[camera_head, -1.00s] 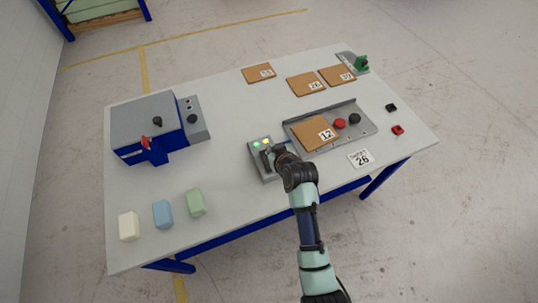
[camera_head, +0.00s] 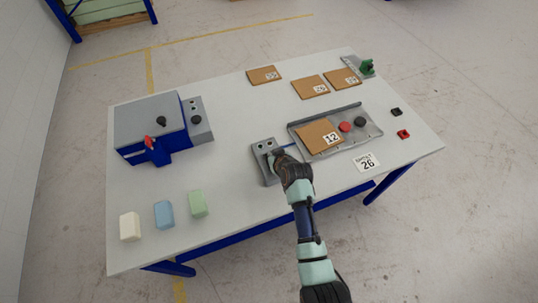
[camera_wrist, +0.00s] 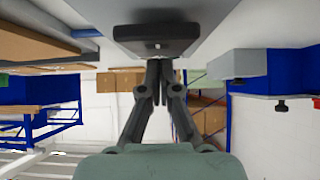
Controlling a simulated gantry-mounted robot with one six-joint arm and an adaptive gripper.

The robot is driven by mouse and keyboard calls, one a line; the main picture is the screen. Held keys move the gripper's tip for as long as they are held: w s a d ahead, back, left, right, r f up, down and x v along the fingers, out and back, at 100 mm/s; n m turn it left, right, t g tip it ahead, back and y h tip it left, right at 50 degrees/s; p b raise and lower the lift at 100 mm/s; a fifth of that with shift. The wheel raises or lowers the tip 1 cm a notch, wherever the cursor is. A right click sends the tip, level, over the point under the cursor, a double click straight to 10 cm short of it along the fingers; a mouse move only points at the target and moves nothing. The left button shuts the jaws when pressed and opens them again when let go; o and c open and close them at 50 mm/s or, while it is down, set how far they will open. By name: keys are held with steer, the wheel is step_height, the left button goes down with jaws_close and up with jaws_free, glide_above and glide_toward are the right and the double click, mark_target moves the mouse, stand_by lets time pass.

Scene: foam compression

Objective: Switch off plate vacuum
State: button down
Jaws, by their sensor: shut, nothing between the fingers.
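The grey control box (camera_head: 259,160) stands on the table just left of the plate fixture, with round indicators on its top that look unlit. It also shows at the top of the wrist view (camera_wrist: 150,33). My gripper (camera_head: 275,154) is shut and empty, its tips at the top of the box; its closed fingertips show in the wrist view (camera_wrist: 159,66). I cannot tell whether they touch it, and my gripper hides part of the box. The grey plate fixture (camera_head: 347,145) holds a brown foam sheet (camera_head: 313,134) marked 12. A blue line runs between box and fixture.
A blue and grey machine (camera_head: 150,120) stands at the left. White, blue and green blocks (camera_head: 164,214) stand at the front left. More brown sheets (camera_head: 311,84) lie at the back. A card (camera_head: 366,163) marked 26 lies right of my gripper.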

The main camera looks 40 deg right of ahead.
steer(key=shift+s+f, duration=0.1)
steer(key=shift+s, duration=0.1)
steer(key=shift+s+a+p, duration=0.3)
steer(key=shift+s+p, duration=0.35)
steer(key=shift+p, duration=0.2)
steer(key=shift+r, duration=0.2)
step_height(320, 180, up, 5)
steer(key=p, duration=0.4)
steer(key=shift+s+r, duration=0.1)
steer(key=shift+r, duration=0.1)
steer(key=p+v, duration=0.1)
steer(key=v, duration=0.7)
steer(key=shift+r+p, duration=0.4)
steer(key=shift+r, duration=0.1)
